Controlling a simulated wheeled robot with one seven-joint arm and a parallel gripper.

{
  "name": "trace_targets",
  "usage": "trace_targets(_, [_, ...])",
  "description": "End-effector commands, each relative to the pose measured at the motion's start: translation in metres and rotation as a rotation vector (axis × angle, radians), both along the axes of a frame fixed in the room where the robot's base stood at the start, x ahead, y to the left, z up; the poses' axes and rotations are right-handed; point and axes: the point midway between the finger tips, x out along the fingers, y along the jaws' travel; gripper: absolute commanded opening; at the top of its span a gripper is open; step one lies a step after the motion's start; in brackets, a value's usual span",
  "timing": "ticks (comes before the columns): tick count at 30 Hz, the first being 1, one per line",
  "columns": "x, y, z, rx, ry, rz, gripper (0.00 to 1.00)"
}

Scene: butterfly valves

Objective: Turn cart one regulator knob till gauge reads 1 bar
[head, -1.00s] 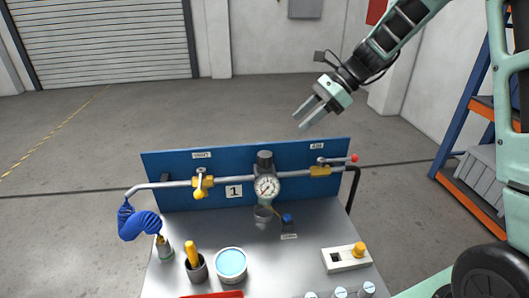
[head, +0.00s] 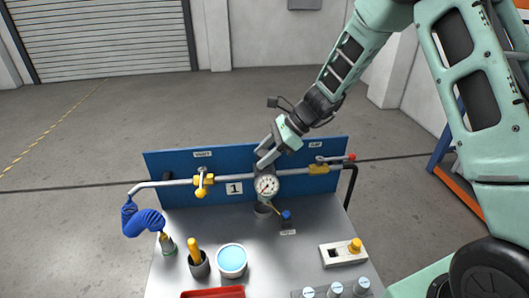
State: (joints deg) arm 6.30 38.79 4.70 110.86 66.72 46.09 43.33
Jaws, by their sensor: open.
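The cart's blue back panel (head: 220,198) carries a plate marked 1 (head: 234,188). The round white gauge (head: 267,186) sits on the pipe at the panel's middle. The dark regulator knob above the gauge is now mostly hidden by my gripper (head: 264,160). My gripper points down and left, with its fingertips at the knob's place just above the gauge. The fingers are open; I cannot tell whether they touch the knob. The gauge needle is too small to read.
A yellow-handled valve (head: 201,186) is left on the pipe, and a red-tipped lever (head: 350,157) is right. The cart top (head: 290,260) holds a blue-topped can (head: 231,260), a cup with a yellow handle (head: 197,260) and a switch box (head: 343,253).

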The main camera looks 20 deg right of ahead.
Motion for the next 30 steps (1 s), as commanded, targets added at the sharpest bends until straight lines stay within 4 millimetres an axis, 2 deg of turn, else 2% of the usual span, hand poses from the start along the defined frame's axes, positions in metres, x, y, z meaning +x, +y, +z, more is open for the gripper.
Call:
trace_targets(4, [0.0001, 0.0, 0.0, 0.0, 0.0, 0.0, 0.46])
trace_targets(5, [0.0001, 0.0, 0.0, 0.0, 0.0, 0.0, 0.43])
trace_targets(8, [0.0001, -0.0001, 0.0001, 0.0, 0.0, 0.0, 0.15])
trace_targets(9, [0.0001, -0.0002, 0.0001, 0.0, 0.0, 0.0, 0.14])
trace_targets(20, [-0.0001, -0.0005, -0.0019, 0.0, -0.001, -0.05, 0.14])
trace_targets(30, [-0.0007, -0.0002, -0.0057, 0.0, -0.003, -0.284, 0.14])
